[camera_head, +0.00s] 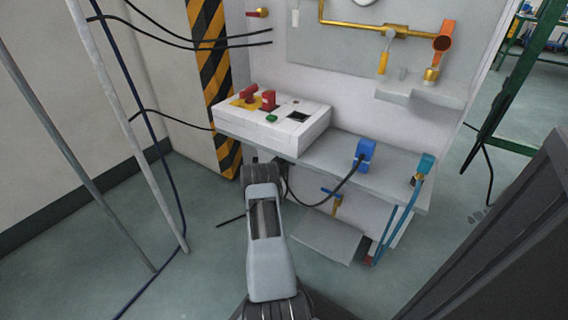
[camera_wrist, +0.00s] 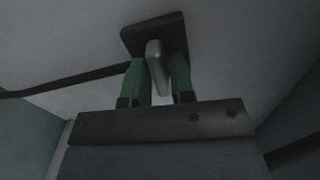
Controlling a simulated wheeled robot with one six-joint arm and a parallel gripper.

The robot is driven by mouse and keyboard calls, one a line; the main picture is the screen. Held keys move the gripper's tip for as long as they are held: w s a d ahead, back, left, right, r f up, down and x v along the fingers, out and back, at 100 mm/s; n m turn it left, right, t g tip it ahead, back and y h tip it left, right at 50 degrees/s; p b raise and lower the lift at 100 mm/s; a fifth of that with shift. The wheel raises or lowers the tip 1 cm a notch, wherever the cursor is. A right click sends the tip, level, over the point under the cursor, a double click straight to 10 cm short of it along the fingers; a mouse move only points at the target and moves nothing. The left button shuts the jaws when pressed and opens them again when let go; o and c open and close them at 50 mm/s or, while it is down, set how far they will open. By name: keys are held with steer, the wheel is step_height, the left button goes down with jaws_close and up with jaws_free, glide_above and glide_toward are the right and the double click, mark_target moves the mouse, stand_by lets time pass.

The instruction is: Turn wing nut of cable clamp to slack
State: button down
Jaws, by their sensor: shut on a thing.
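In the wrist view, the black cable clamp (camera_wrist: 177,27) sits on a pale surface. A grey metal wing nut (camera_wrist: 154,56) stands out from it, upright in the picture and slightly tilted. My gripper (camera_wrist: 157,72) has green fingers, one on each side of the wing nut, and is shut on it. A dark cable (camera_wrist: 70,79) runs from the left toward the clamp; where it meets the clamp is partly hidden by the left finger. In the head view, the clamp, the wing nut and my gripper are hidden beyond my arm, near the panel's lower left.
A white control box (camera_head: 290,125) with red switches and a green button stands on the grey shelf (camera_head: 398,172). A blue plug (camera_head: 365,153) with a black cable is to its right. A striped post (camera_head: 209,70) and pale poles (camera_head: 125,120) stand left.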

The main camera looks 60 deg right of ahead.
steer(key=shift+s+n, duration=0.1)
steer(key=shift+n, duration=0.5)
steer(key=c, duration=1.1)
jaws_free()
steer(key=shift+a+p, duration=2.8)
steer(key=shift+a, duration=4.1)
